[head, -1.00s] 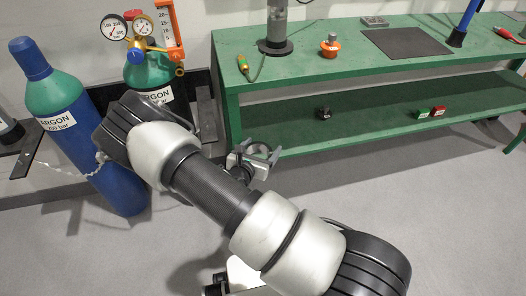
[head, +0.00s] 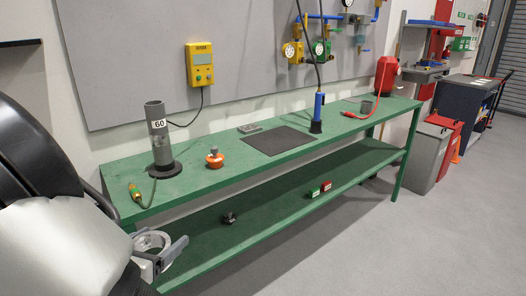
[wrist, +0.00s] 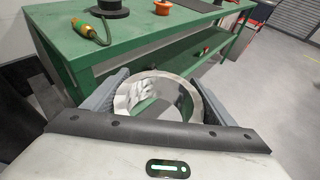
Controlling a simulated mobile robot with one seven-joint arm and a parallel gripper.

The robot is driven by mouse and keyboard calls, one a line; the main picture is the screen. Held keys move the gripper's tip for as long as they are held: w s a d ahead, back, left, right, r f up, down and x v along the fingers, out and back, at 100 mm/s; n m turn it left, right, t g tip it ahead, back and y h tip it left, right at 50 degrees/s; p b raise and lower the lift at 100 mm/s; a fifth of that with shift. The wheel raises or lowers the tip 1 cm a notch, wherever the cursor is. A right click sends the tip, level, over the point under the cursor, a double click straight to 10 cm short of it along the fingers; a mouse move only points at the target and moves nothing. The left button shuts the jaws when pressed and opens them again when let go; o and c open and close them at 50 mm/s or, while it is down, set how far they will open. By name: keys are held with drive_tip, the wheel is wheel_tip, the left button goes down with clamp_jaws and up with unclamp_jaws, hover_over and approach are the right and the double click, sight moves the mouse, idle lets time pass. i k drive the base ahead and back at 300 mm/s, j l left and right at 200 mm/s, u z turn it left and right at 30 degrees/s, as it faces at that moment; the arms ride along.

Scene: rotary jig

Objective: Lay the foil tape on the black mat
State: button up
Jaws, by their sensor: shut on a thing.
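The foil tape (head: 146,240) is a shiny silver ring at the lower left of the head view. My gripper (head: 160,252) is shut on it, with the fingers on opposite sides of the roll. The wrist view shows the roll (wrist: 203,101) between the two grey fingers, in front of the bench edge. The black mat (head: 279,140) lies flat and bare on the green bench top, right of the middle. My gripper and the tape are off the bench's near left end, well apart from the mat.
On the green bench (head: 215,196) stand a grey pipe marked 60 (head: 157,142), an orange-based item (head: 214,159) and a blue upright tool (head: 317,112) beside the mat. A small grey block (head: 249,128) lies behind the mat.

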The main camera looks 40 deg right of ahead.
sight(282, 140)
drive_tip(key=l+u, duration=0.15)
drive_tip(key=l, duration=0.8)
drive_tip(key=l+u, duration=0.2)
drive_tip(key=l, duration=0.75)
drive_tip(key=k+l+u, duration=0.15)
drive_tip(key=l, duration=0.75)
drive_tip(key=i+l, duration=0.3)
drive_tip(key=l, duration=0.25)
